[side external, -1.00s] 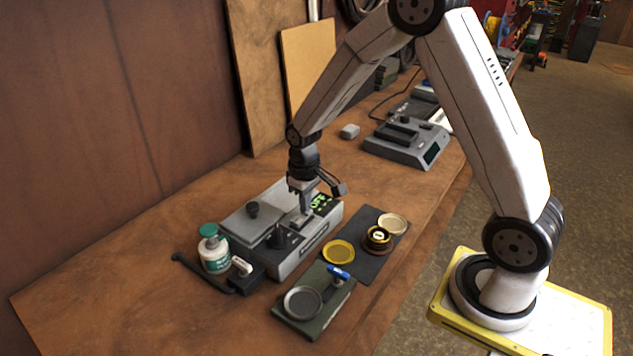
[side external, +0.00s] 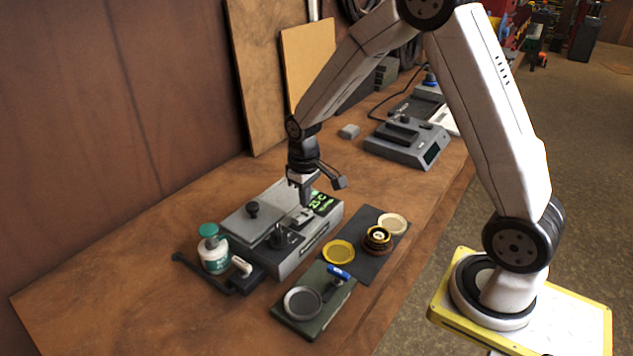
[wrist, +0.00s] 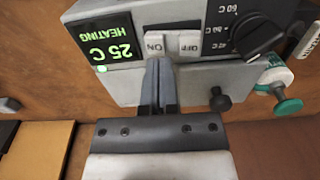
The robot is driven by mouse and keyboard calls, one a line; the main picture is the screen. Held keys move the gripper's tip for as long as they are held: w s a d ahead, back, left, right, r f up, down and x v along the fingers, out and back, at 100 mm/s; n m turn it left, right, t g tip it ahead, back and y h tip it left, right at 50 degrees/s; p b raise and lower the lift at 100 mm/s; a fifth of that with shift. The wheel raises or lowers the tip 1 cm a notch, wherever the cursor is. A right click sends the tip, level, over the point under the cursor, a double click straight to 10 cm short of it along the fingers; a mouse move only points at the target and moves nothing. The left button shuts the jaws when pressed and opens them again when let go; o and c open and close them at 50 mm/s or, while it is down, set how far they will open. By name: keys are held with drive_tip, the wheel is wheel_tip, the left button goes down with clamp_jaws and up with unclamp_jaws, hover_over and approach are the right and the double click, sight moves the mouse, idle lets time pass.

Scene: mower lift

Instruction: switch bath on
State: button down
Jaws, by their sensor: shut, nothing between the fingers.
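The bath (side external: 302,250) is a grey box on the wooden bench. Its display (wrist: 99,41) reads "25 C HEATING" in green, with a small green light lit at its edge. Beside the display is a switch with an ON side (wrist: 155,42) and an OFF side (wrist: 189,43). A black dial (wrist: 257,36) with temperature marks sits on the far side of the switch. My gripper (wrist: 158,62) is shut and empty, its fingertips at the ON side; I cannot tell whether they touch it. The side view shows my gripper (side external: 305,206) over the bath top.
A white bottle with a green cap (side external: 213,250) stands left of the bath. A dark mat (side external: 366,262) with yellow and pale rings and a green stand with a round dish (side external: 303,302) lie in front. Another grey device (side external: 405,146) stands behind.

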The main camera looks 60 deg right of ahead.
sight(306, 212)
drive_tip(key=shift+r, duration=2.45)
drive_tip(key=shift+s+a, duration=0.1)
drive_tip(key=s+a+t, duration=0.1)
drive_tip(key=s+a, duration=0.2)
drive_tip(key=s, duration=0.3)
drive_tip(key=s+a+t, duration=0.1)
drive_tip(key=s+a, duration=0.1)
drive_tip(key=s, duration=0.5)
drive_tip(key=shift+a+f+t, duration=0.3)
drive_tip(key=shift+a, duration=0.1)
